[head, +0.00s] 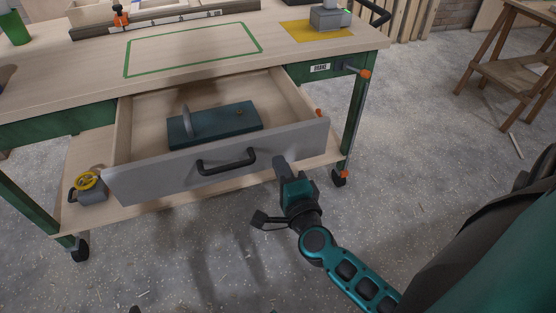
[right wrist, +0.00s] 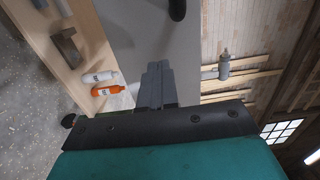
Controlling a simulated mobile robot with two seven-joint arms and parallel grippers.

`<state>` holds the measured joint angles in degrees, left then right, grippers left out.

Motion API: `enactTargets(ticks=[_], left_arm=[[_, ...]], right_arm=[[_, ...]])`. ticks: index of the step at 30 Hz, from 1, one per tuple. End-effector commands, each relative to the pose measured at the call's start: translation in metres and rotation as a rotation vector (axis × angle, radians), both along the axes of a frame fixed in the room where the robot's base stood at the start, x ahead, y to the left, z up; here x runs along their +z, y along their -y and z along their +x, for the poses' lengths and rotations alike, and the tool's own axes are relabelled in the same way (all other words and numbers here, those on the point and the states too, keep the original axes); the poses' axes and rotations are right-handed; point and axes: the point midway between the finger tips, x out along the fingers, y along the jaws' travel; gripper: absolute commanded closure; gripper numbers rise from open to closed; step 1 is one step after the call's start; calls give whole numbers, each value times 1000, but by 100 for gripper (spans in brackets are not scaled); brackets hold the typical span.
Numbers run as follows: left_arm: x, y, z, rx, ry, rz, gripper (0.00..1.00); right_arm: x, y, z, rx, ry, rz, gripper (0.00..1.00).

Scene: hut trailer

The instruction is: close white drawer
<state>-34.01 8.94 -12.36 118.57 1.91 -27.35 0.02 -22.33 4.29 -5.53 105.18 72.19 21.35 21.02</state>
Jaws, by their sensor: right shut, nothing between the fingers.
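The drawer stands pulled out from under the workbench, its light-grey front (head: 215,165) facing me. A black bar handle (head: 226,162) sits in the middle of the front. A dark teal toolbox-like object (head: 215,124) with a grey part on top lies inside. My right gripper (head: 280,163) is shut and empty, at the drawer front, right of the handle. In the right wrist view its fingers (right wrist: 157,83) point at the grey front (right wrist: 150,35), and part of the handle (right wrist: 177,9) shows at the top. I cannot tell whether they touch. My left gripper is not in view.
The workbench (head: 70,78) has a green-outlined rectangle and a yellow mat (head: 316,32) with a grey device on top. A lower shelf (head: 90,160) holds a grey-and-yellow item (head: 88,187). Wheeled green legs (head: 359,115) flank the drawer. Floor (head: 430,170) to the right is mostly clear.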

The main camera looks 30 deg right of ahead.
Motion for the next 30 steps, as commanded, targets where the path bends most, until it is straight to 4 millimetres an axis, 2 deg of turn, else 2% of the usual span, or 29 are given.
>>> enactTargets(ticks=[6,23,26,30], left_arm=[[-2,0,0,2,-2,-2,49],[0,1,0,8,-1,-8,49],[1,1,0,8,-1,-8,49],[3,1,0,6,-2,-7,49]], right_arm=[[0,4,19,0,0,0,100],[1,6,27,0,1,0,100],[1,9,37,-1,2,0,100],[2,15,62,-2,3,-1,100]])
